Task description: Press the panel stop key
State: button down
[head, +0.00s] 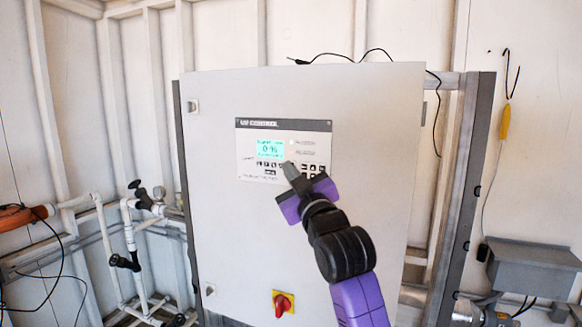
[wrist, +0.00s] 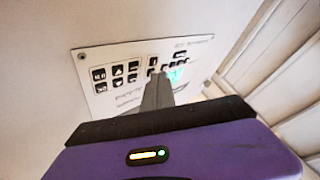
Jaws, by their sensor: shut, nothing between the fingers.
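The control panel (head: 325,126) is a pale plate with a dark header on the front of a large white cabinet. Its lit cyan display (head: 270,149) shows what looks like "0 %". Small black keys (head: 311,169) sit below and right of the display; their labels are too small to tell which is the stop key. My gripper (head: 289,168) is shut and empty, its tip over the key rows just below the display. In the wrist view the shut fingers (wrist: 158,88) hide part of the panel (wrist: 110,56) and some keys; I cannot tell whether they touch.
The white cabinet door (head: 230,235) carries a red rotary switch (head: 283,303) on a yellow plate below the panel. White pipes with valves (head: 130,235) stand at the left. A grey metal box (head: 535,268) is at the right. A black cable runs over the cabinet's top.

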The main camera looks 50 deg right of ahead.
jog(key=shift+a, duration=0.1)
jog(key=shift+s+a, duration=0.2)
jog(key=shift+a, duration=0.35)
jog(key=shift+s+a+p, duration=0.15)
jog(key=shift+s+a, duration=0.15)
jog(key=shift+a, duration=0.5)
jog(key=shift+s+a+p, duration=0.1)
jog(key=shift+s+a, duration=0.15)
jog(key=shift+a, duration=0.5)
jog(key=shift+s+a+p, duration=0.15)
jog(key=shift+s+a, duration=0.15)
jog(key=shift+a, duration=0.5)
